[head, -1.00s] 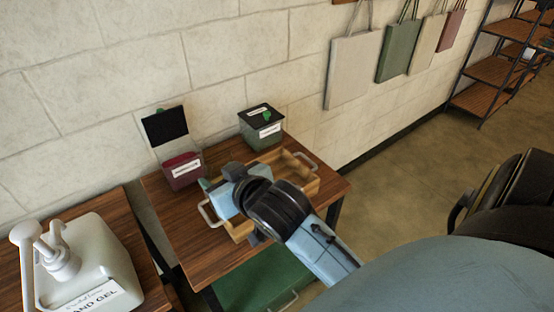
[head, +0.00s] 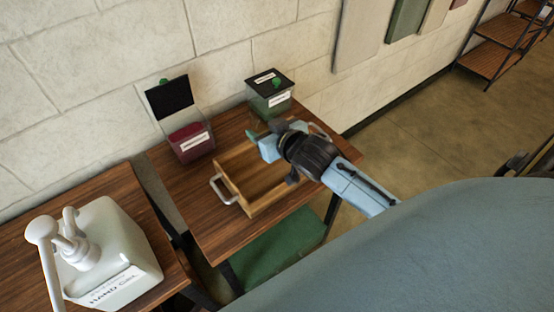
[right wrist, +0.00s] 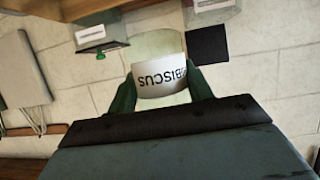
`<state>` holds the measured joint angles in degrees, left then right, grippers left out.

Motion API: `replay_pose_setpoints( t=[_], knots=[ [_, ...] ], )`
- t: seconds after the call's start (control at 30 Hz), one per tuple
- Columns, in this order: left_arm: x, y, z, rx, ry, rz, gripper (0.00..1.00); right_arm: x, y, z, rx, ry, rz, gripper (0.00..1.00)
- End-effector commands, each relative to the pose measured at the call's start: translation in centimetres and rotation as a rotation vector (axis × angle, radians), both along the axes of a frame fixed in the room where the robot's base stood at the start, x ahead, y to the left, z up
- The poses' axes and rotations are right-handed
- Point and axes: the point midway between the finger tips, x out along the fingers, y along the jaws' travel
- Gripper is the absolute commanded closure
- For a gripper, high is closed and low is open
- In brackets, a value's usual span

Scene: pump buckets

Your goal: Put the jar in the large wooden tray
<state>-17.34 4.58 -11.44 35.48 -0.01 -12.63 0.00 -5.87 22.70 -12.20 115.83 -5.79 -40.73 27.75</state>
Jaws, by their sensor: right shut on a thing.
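The jar (right wrist: 160,80), with pale see-through glass and a white label reading HIBISCUS upside down, is between the fingers of my right gripper (right wrist: 162,88) in the right wrist view. My right gripper (head: 262,140) is shut on it. In the head view the gripper hides most or all of the jar. The large wooden tray (head: 235,192), with metal handles at its ends, lies on the brown table. The gripper shows over the tray's back right part. I cannot tell its exact height. The visible left part of the tray is empty. My left gripper is not in view.
A dark red bucket (head: 190,143) with its black lid raised stands behind the tray at left. A green bucket (head: 271,103) with a shut black lid stands at the back right. A white hand gel bottle (head: 108,250) stands on the nearer left table. A wall closes the back.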

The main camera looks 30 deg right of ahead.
Motion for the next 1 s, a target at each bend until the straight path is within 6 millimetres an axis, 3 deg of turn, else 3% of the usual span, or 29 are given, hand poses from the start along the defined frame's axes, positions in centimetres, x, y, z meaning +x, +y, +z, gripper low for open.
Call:
replay_pose_setpoints(
  t=[0.1,0.2,0.4,0.8,1.0],
  knots=[
    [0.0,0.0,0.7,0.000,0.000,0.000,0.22,0.8,-2.5,-1.0,-0.001,0.000,-0.004,0.83],
    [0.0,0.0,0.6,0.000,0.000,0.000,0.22,1.0,-3.3,-2.3,0.006,-0.001,-0.007,0.83],
    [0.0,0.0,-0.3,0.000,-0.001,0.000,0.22,1.0,-3.4,-6.3,0.009,0.000,-0.008,0.83],
    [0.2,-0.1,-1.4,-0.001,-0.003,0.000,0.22,1.0,-3.3,-11.1,0.008,-0.001,-0.008,0.83],
    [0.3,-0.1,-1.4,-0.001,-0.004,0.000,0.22,1.0,-3.3,-11.6,0.009,-0.003,-0.006,0.83]
  ],
)
